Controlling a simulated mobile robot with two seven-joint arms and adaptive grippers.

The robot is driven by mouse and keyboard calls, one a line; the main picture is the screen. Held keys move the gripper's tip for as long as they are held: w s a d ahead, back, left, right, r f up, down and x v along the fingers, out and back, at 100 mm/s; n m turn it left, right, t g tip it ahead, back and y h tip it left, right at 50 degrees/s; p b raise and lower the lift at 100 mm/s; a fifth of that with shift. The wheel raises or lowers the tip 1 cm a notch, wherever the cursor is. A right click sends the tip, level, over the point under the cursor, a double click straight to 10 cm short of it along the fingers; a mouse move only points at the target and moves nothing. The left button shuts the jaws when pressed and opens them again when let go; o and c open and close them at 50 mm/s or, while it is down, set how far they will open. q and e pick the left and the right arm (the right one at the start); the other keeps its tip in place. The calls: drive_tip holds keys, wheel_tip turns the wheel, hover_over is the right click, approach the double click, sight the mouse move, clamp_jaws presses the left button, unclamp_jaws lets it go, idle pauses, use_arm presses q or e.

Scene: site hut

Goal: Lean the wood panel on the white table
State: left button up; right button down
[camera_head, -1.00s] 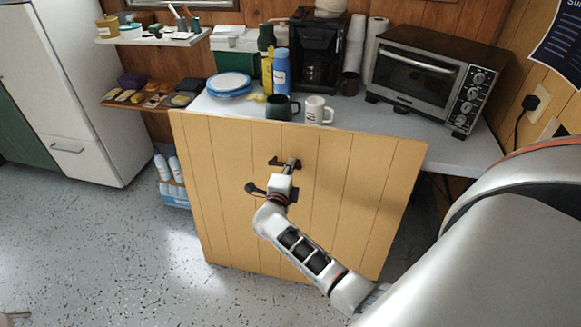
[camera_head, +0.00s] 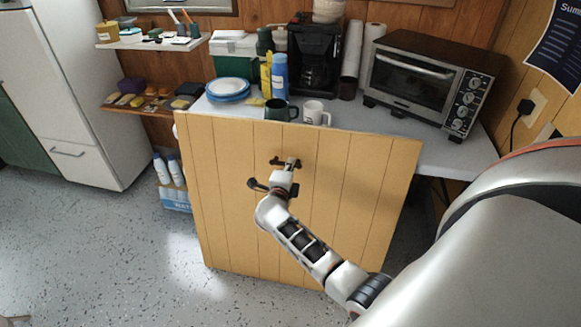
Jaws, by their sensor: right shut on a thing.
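The wood panel (camera_head: 345,185) is a large light-brown board with vertical grooves. It stands nearly upright in front of the white table (camera_head: 440,150), its top edge at about the tabletop's front edge. Its lower end is near the floor; I cannot tell if it touches. My right gripper (camera_head: 285,170) is in front of the panel's upper middle, shut on a dark handle or bracket on its face. The arm comes from the lower right. The panel hides most of the table's front and the space below it. My left gripper is not in view.
On the table are a toaster oven (camera_head: 425,82), a coffee maker (camera_head: 315,60), a white mug (camera_head: 315,112), a dark mug (camera_head: 280,110), a blue bottle (camera_head: 279,76) and plates (camera_head: 228,88). A white fridge (camera_head: 75,90) stands left.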

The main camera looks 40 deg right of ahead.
drive_tip(key=shift+w+d+r, duration=0.15)
drive_tip(key=shift+w+r, duration=0.1)
drive_tip(key=shift+r, duration=0.2)
drive_tip(key=c, duration=2.2)
unclamp_jaws()
drive_tip(key=shift+o, duration=0.2)
drive_tip(key=shift+f, duration=0.1)
drive_tip(key=shift+s+f, duration=0.1)
drive_tip(key=shift+f, duration=0.05)
